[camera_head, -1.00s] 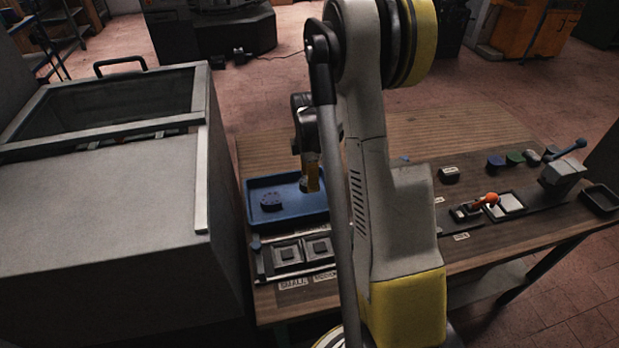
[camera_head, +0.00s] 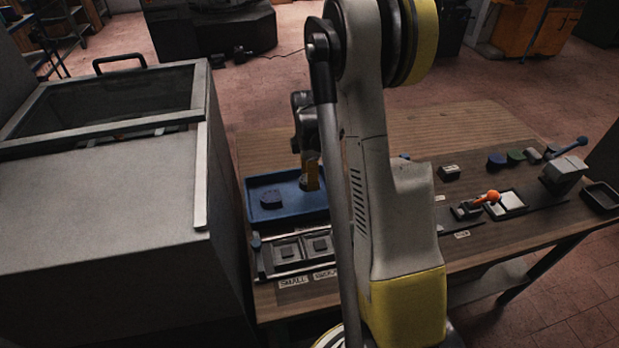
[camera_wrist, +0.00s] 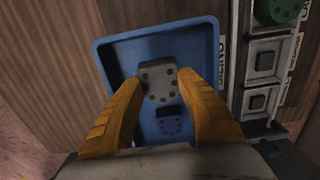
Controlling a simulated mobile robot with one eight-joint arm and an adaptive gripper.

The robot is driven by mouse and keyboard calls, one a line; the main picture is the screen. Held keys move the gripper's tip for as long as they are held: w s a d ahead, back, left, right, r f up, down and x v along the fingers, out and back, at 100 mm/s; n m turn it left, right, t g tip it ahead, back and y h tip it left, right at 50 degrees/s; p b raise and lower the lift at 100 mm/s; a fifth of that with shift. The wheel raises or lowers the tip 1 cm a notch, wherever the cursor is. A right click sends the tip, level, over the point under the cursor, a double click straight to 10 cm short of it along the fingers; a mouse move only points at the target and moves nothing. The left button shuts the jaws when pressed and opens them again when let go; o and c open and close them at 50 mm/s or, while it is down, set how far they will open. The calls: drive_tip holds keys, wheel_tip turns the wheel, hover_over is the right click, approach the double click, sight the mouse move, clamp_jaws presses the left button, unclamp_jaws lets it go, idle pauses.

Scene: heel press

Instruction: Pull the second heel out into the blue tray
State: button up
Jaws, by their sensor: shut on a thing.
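The blue tray (camera_head: 292,207) lies on the wooden table to the left of my arm; it also fills the middle of the wrist view (camera_wrist: 118,60). My gripper (camera_wrist: 160,80) is over the tray, shut on a grey heel (camera_wrist: 158,84) with dark dots along its edge. A dark blue heel (camera_wrist: 170,124) lies in the tray just below the held one in the wrist view; it also shows in the head view (camera_head: 271,199). In the head view my gripper (camera_head: 311,185) hides the held heel. How high the held heel is above the tray floor is unclear.
Two square moulds (camera_head: 288,252) in a dark frame, with labels, stand in front of the tray. A large grey cabinet (camera_head: 110,210) is close on the left. Right of my arm are an orange-knobbed lever (camera_head: 492,197), several small coloured pieces (camera_head: 515,157) and a black bin (camera_head: 601,195).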

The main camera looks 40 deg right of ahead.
sight(309, 196)
drive_tip(key=shift+f, duration=0.2)
drive_tip(key=shift+f+b, duration=1.75)
drive_tip(key=shift+f, duration=0.25)
drive_tip(key=shift+f, duration=0.1)
drive_tip(key=o, duration=1.6)
drive_tip(key=shift+c, duration=0.2)
drive_tip(key=shift+r+p, duration=2.15)
drive_tip(key=shift+r, duration=1.4)
